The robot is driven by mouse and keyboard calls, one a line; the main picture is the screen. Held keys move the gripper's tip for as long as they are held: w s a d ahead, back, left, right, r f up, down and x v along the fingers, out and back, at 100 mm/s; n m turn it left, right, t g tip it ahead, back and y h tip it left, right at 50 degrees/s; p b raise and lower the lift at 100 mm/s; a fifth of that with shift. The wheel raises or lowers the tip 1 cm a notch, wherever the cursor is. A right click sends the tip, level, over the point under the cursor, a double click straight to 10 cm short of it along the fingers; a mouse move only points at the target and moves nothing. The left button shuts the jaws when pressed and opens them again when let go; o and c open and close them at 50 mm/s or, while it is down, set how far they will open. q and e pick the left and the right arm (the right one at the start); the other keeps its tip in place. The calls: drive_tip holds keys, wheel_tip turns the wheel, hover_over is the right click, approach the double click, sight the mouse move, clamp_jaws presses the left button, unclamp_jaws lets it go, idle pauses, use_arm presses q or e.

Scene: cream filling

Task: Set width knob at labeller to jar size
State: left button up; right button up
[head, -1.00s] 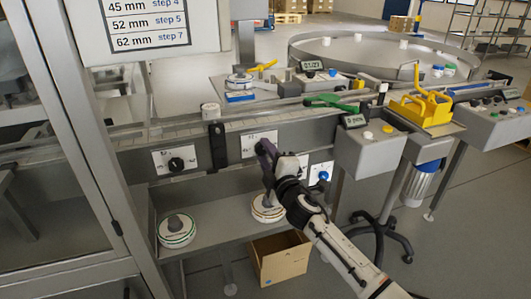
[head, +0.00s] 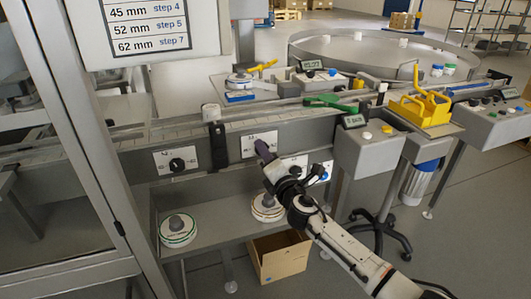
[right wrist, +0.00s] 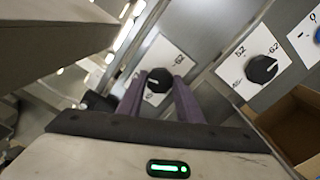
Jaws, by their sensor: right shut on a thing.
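My right gripper (head: 262,148) reaches the middle white dial plate (head: 247,146) on the grey machine front. In the right wrist view its purple fingers (right wrist: 158,88) are closed on a black knob (right wrist: 158,77) with a pale pointer line. The plate around this knob shows a "62" mark; its other marks are partly hidden. A second black knob (right wrist: 261,69) sits on a plate marked 45, 52 and 62. A sign (head: 150,25) lists 45 mm step 4, 52 mm step 5 and 62 mm step 7. My left gripper is out of view.
A left dial plate (head: 175,160) is free. A blue knob (head: 317,172) sits right of my gripper. Label rolls (head: 177,230) (head: 267,207) lie on the shelf below. A cardboard box (head: 280,258) stands under it.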

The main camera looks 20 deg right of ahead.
drive_tip(key=shift+f, duration=0.1)
idle(0.4)
drive_tip(key=o, duration=1)
drive_tip(key=shift+o, duration=0.2)
drive_tip(key=s+p, duration=0.1)
drive_tip(key=s, duration=0.9)
drive_tip(key=shift+s+d, duration=0.2)
